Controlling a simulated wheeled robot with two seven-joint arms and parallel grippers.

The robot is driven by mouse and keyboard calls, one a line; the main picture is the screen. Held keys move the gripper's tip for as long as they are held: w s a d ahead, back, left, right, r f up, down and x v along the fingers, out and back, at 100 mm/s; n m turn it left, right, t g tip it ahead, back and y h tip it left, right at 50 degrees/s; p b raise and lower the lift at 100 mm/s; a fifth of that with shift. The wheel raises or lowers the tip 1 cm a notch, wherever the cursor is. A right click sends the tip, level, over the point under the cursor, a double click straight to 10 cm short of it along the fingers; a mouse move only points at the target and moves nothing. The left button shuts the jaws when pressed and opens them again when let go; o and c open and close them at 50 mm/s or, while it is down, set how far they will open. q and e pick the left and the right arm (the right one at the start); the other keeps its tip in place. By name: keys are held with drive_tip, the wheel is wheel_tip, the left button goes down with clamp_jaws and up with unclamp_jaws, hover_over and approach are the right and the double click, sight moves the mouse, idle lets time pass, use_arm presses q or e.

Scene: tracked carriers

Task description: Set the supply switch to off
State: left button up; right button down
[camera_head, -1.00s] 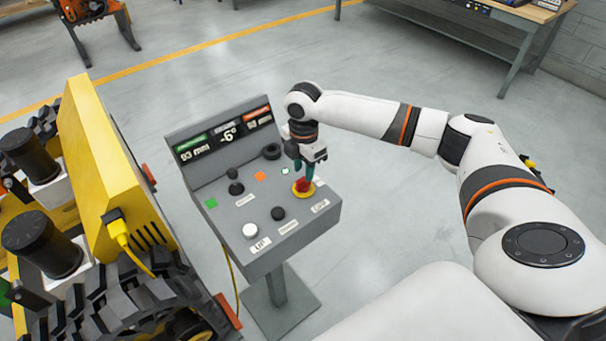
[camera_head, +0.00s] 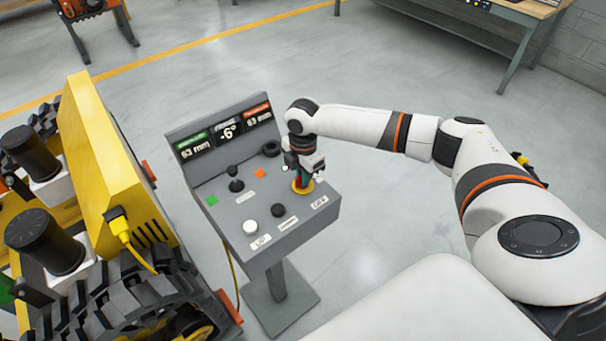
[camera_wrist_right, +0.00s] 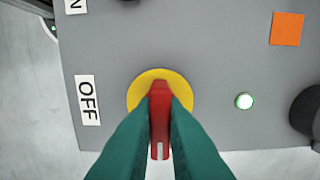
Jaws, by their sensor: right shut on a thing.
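The supply switch is a red handle (camera_wrist_right: 160,115) on a round yellow plate (camera_wrist_right: 134,96), set in the grey control panel (camera_head: 230,228). In the right wrist view the handle's white mark points to the bottom of the picture, away from the OFF label (camera_wrist_right: 87,100), which lies to the left. My right gripper (camera_wrist_right: 160,125) is shut on the red handle, with a green finger on each side. In the head view the gripper (camera_head: 304,180) covers much of the switch. My left gripper is not in view.
A yellow tracked carrier (camera_head: 110,165) stands close on the left. The floor right of the panel is clear.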

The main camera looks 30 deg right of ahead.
drive_tip(key=shift+r+n+p, duration=0.1)
drive_tip(key=shift+n+p, duration=0.45)
drive_tip(key=shift+n, duration=0.25)
drive_tip(key=shift+n+p, duration=0.65)
drive_tip(key=shift+n, duration=0.55)
drive_tip(key=n+p, duration=0.1)
drive_tip(key=n, duration=0.3)
drive_tip(key=shift+n, duration=0.3)
drive_tip(key=n, duration=0.4)
drive_tip(key=shift+n, duration=2.6)
drive_tip(key=c, duration=1.5)
unclamp_jaws()
